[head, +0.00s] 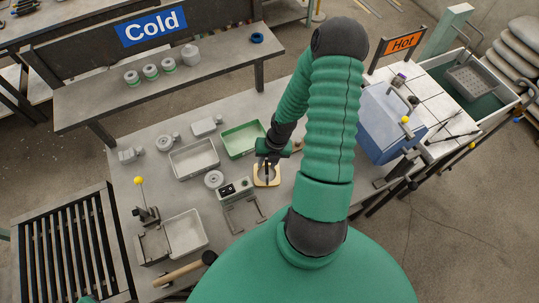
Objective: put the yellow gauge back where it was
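The yellow gauge (266,183), a small pale yellow square piece, is on or just above the grey worktable near its middle. My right gripper (267,165) points down right over it, with its dark fingers overlapping the gauge's upper part. The fingers are too small to tell whether they grip it or only hover around it. A grey box with dark knobs (235,189) stands just left of the gauge. My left gripper is not in view.
A green tray (243,138) is behind the gauge, with a grey tray (194,158) to its left. A dark bracket (243,214) lies in front. A blue box (390,122) stands right, beyond my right arm. Another grey tray (185,232) sits front left.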

